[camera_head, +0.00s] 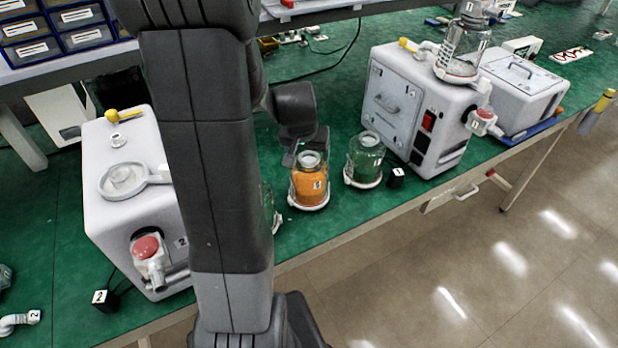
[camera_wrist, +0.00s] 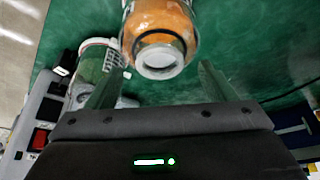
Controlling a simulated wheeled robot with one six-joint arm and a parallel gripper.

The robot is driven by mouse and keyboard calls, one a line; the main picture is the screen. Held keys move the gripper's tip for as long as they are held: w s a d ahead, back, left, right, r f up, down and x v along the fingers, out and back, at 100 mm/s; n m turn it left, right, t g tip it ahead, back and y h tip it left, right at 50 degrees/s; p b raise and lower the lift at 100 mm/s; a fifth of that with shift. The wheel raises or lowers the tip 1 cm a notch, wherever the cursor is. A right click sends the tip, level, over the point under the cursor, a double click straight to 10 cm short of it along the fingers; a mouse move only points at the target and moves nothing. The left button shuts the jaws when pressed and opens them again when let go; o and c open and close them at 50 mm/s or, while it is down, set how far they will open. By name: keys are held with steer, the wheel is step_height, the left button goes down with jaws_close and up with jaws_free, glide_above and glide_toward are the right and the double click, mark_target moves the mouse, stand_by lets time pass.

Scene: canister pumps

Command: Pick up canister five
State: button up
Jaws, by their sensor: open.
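A canister with orange contents (camera_head: 309,185) stands on the green bench, with a pale ring base and a small label, too small to read surely as five. It also shows in the wrist view (camera_wrist: 158,25), its pale lid facing the camera. My gripper (camera_wrist: 162,70) is open, one finger on each side below the lid in the picture; nothing is held. A clear canister (camera_head: 365,162) stands to the right, and shows at left in the wrist view (camera_wrist: 92,58).
Another clear canister (camera_head: 268,207) is partly hidden by my arm. A white pump (camera_head: 420,105) holding a canister (camera_head: 462,55) stands at right. Another white pump (camera_head: 125,205) with an empty ring holder is at left. A small black numbered block (camera_head: 396,178) sits near the clear canister.

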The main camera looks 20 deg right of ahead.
mark_target(309, 157)
steer(key=shift+x, duration=1.6)
steer(key=shift+w, duration=0.1)
steer(key=c, duration=1.5)
steer(key=shift+r, duration=0.1)
